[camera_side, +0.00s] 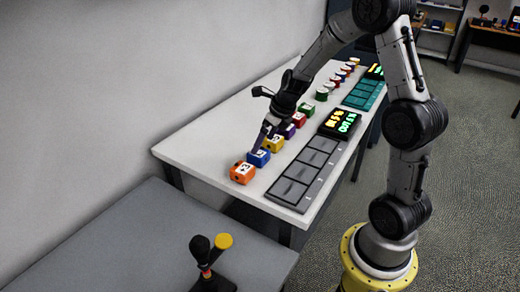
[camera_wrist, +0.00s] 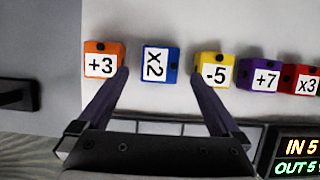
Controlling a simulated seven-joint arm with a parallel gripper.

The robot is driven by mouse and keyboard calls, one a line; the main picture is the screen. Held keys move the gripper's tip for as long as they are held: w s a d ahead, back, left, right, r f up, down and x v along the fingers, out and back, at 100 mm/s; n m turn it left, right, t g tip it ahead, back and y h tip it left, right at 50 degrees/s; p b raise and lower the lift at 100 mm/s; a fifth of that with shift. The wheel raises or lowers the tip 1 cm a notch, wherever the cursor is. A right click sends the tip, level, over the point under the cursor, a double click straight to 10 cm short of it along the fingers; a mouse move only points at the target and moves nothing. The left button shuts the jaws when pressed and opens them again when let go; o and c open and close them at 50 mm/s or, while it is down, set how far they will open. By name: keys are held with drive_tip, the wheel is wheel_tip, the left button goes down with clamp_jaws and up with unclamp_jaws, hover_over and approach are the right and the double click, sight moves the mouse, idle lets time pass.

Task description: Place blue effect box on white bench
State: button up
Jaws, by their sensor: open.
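The blue effect box (camera_side: 259,158), with a white "x2" label in the wrist view (camera_wrist: 173,66), sits on the white bench (camera_side: 205,142) in a row of coloured boxes. It stands between the orange "+3" box (camera_side: 242,173) and the yellow "-5" box (camera_side: 273,143). My gripper (camera_side: 262,141) is open and empty, pointing down close to the blue box. In the wrist view the blue box lies between the two fingertips (camera_wrist: 159,76) or just beyond them. I cannot tell the exact height of the fingertips above it.
Purple (camera_wrist: 258,76) and red (camera_wrist: 300,79) boxes continue the row. A dark slotted panel (camera_side: 306,170) with a lit display (camera_side: 340,122) lies along the bench's right side. The bench's left part is bare. A grey table (camera_side: 130,245) with a joystick-like device (camera_side: 211,262) stands in front.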

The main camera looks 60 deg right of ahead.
drive_tip(key=s+a+r+n, duration=0.6)
drive_tip(key=r+n, duration=0.3)
drive_tip(key=r, duration=0.1)
drive_tip(key=s+a+r+n, duration=0.1)
drive_tip(key=s+a+n, duration=0.2)
drive_tip(key=n, duration=0.6)
drive_tip(key=s+a+r+n, duration=0.2)
drive_tip(key=s+a+n, duration=0.1)
drive_tip(key=s+n, duration=0.5)
drive_tip(key=s+a+r+n+t, duration=0.1)
drive_tip(key=s+a+n, duration=0.2)
drive_tip(key=s+n, duration=0.3)
drive_tip(key=n, duration=0.4)
drive_tip(key=shift+s+a+r, duration=0.2)
drive_tip(key=shift+a+r, duration=0.05)
